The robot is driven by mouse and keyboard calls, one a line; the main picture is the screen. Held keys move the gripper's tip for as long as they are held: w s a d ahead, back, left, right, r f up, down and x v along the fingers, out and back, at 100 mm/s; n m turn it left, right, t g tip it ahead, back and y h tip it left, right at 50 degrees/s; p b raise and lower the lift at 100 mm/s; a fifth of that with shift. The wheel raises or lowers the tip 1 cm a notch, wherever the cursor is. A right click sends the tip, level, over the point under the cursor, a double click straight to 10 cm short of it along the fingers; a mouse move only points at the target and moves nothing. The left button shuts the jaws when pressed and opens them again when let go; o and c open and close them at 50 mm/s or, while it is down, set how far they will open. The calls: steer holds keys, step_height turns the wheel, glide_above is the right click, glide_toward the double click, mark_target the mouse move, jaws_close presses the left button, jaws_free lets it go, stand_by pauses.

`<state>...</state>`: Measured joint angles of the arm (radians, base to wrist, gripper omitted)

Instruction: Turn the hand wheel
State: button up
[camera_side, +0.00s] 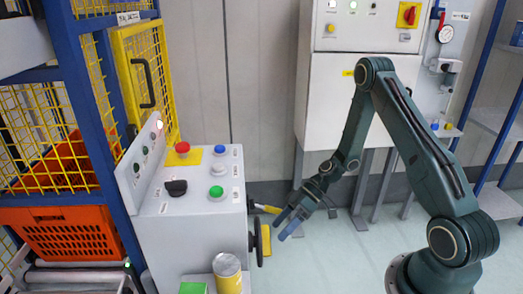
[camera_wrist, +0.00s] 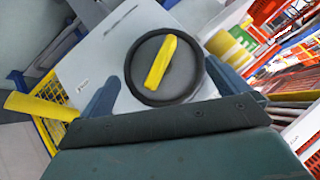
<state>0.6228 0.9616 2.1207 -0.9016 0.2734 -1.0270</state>
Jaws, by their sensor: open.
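The hand wheel (camera_wrist: 134,90) is a dark round rim on a grey disc with a yellow bar (camera_wrist: 161,62) across its face. In the side view the hand wheel (camera_side: 257,243) is seen nearly edge-on, on the right side of the grey control console (camera_side: 190,236). My gripper (camera_side: 278,230) is just right of the wheel, pointing at it, with a visible gap. In the wrist view my gripper (camera_wrist: 168,95) has its two blue-grey fingers apart, empty, one on each side of the wheel's lower part in the picture. The fingers do not appear to touch the wheel.
A yellow-ended lever (camera_side: 266,208) sticks out of the console just above the wheel. Buttons, including a red one (camera_side: 182,147), sit on the console top.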

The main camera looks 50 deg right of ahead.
steer(key=v, duration=0.9)
steer(key=s+a+r+n+g+h, duration=0.1)
steer(key=a+r+n+h, duration=0.3)
steer(key=a+r, duration=0.5)
steer(key=shift+s+a+r+g+h, duration=0.15)
steer(key=shift+s+a+g+h, duration=0.4)
steer(key=shift+a, duration=0.7)
steer(key=shift+w, duration=0.2)
steer(key=shift+c, duration=0.4)
